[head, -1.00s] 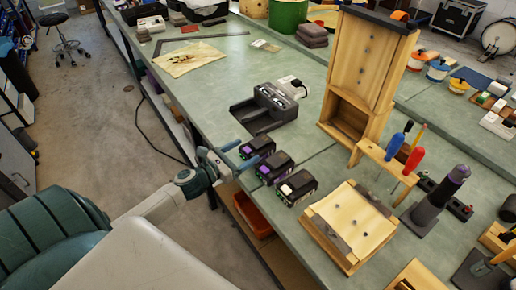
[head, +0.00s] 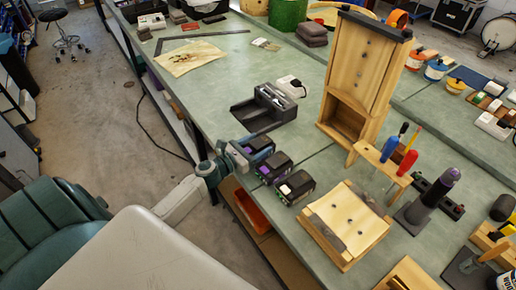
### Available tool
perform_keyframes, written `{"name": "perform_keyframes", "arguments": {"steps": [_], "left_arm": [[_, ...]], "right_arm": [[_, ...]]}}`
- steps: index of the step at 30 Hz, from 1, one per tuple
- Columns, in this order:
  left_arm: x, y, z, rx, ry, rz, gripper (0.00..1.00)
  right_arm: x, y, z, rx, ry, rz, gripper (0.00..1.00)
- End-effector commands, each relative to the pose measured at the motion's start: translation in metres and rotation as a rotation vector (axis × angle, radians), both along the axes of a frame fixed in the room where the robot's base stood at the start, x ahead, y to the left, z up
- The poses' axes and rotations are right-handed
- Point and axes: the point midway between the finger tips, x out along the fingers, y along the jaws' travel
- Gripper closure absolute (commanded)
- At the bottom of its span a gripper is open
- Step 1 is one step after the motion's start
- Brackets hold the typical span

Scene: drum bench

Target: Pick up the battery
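Three dark battery packs with purple marks stand in a row near the bench's left edge: the far battery (head: 260,146), the middle battery (head: 273,167) and the near battery (head: 297,187), which has a pale top. My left gripper (head: 247,153) reaches in from the left at the far battery, with its fingers spread at that battery's near and far sides. The fingers look open, and any contact with the battery is too small to make out. My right gripper is not in view.
A black charger (head: 267,105) stands behind the batteries. A wooden block on a stand (head: 350,222) lies to the right, and a tall wooden cabinet (head: 363,75) and a screwdriver rack (head: 380,162) stand beyond.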

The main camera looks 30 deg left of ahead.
Motion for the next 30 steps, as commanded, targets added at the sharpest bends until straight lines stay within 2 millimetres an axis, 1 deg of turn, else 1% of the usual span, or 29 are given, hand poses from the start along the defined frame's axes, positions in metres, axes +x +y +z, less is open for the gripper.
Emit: {"name": "perform_keyframes", "arguments": {"steps": [1,3,5,6,11,14,17,23,24,27,30], "left_arm": [[0.0,0.0,0.0,0.0,0.0,0.0,0.45],[0.0,0.0,0.0,0.0,0.0,0.0,0.59],[0.0,0.0,0.0,0.0,0.0,0.0,0.71],[0.0,0.0,0.001,0.0,-0.002,-0.001,0.73],[0.0,0.0,0.001,0.0,-0.002,-0.001,0.73],[0.0,0.0,0.006,0.001,-0.001,-0.001,0.73],[0.0,0.0,0.018,0.003,-0.003,-0.002,0.73],[0.0,0.0,0.059,0.004,-0.003,-0.002,0.73],[0.0,0.0,0.068,0.003,-0.003,-0.002,0.73],[0.0,0.0,0.084,0.002,-0.003,-0.001,0.73],[0.0,0.0,0.096,0.002,-0.003,-0.001,0.73]], "right_arm": [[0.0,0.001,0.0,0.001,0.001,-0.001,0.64],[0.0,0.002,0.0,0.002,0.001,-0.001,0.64],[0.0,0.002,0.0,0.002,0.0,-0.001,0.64],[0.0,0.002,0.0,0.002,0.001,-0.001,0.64],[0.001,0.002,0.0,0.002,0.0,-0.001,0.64],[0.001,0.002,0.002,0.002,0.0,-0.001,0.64],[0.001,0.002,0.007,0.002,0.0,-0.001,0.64],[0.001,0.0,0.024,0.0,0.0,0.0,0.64],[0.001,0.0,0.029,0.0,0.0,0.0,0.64],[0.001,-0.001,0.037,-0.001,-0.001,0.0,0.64],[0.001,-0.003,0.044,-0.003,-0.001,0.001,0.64]]}}
